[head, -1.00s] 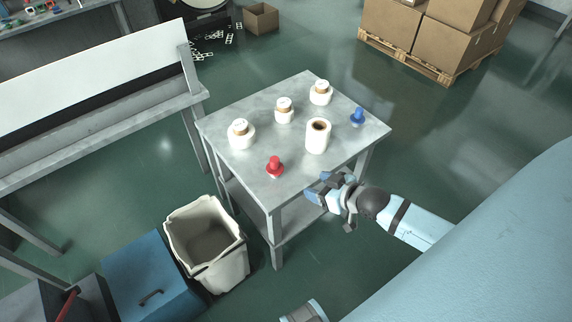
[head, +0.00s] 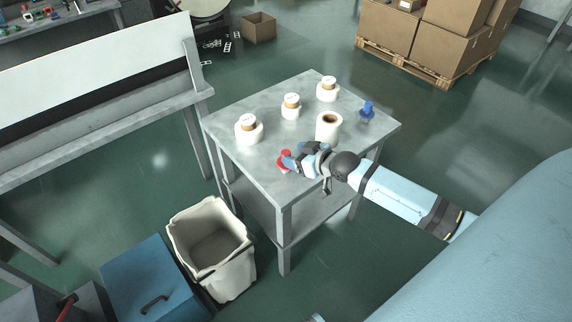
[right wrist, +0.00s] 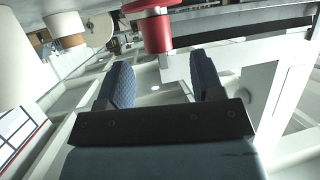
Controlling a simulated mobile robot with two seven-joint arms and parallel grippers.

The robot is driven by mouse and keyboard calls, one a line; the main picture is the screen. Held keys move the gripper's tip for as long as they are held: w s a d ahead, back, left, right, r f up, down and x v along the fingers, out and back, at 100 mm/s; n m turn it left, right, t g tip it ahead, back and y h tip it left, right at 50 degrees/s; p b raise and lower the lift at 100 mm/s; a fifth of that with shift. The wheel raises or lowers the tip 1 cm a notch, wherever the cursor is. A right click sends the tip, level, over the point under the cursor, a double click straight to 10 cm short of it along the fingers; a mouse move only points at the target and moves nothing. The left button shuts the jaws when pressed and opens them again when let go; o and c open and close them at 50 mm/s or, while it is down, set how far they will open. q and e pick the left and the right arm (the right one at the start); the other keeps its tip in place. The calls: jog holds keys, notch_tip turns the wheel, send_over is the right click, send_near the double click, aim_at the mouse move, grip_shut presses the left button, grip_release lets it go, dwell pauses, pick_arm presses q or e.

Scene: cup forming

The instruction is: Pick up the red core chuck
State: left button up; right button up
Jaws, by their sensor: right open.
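The red core chuck (head: 285,156) stands on the grey metal table (head: 264,181) near its front left part. My right gripper (head: 291,160) is right at the chuck in the head view and hides part of it. In the right wrist view the chuck (right wrist: 157,32) shows at the top centre, just beyond the tips of the open jaws (right wrist: 160,75). The jaws are apart and nothing is between them. My left gripper is not in view.
A white roll (head: 328,128) stands close behind my right gripper. Several smaller rolls and a blue chuck (head: 367,110) stand further back on the table. A white bin (head: 212,248) and a blue box (head: 152,282) are on the floor at the front left.

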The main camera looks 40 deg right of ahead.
aim_at(287, 153)
jog(key=x, duration=0.4)
jog(key=shift+w+f+b, duration=0.3)
jog(key=shift+b, duration=0.1)
jog(key=c, duration=1.1)
jog(key=shift+r, duration=0.15)
